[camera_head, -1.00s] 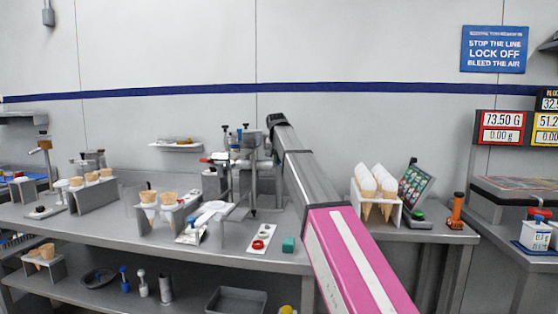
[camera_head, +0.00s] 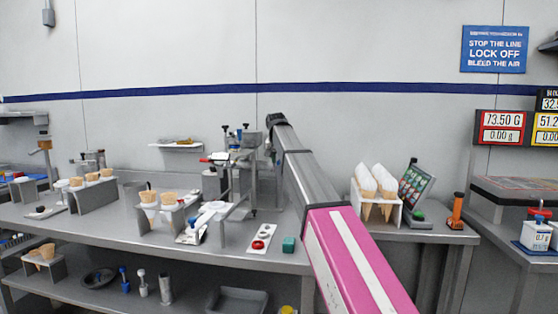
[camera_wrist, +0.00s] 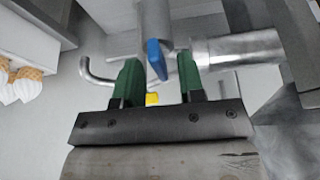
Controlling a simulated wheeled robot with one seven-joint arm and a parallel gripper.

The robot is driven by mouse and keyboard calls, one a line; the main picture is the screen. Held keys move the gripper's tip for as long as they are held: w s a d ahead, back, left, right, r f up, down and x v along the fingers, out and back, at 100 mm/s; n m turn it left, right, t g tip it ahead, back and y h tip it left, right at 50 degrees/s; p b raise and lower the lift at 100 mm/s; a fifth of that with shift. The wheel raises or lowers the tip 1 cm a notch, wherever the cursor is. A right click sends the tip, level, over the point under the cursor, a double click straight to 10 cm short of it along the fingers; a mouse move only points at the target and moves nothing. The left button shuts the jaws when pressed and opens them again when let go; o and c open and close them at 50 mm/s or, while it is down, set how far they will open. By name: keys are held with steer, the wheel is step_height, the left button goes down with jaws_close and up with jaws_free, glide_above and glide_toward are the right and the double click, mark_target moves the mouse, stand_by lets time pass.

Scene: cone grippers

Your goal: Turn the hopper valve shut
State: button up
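In the wrist view, a blue lever (camera_wrist: 156,59), which looks like the valve handle, hangs from a grey vertical pipe (camera_wrist: 156,18). A grey horizontal pipe (camera_wrist: 240,50) runs to the right of it. My gripper (camera_wrist: 158,64) has two green fingers, one on each side of the blue lever. The fingers stand wide apart, with gaps to the lever, so it is not gripped. In the head view, my arm reaches to the filling stand (camera_head: 245,160); my fingers and the blue lever cannot be made out there.
A thin bent tube (camera_wrist: 95,75) lies left of the fingers in the wrist view. Another cone rack (camera_head: 377,203) stands to the right.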

steer(key=d+v, duration=0.1)
steer(key=v, duration=0.9)
steer(key=shift+a+r, duration=0.35)
steer(key=shift+a, duration=0.1)
steer(key=shift+s, duration=0.15)
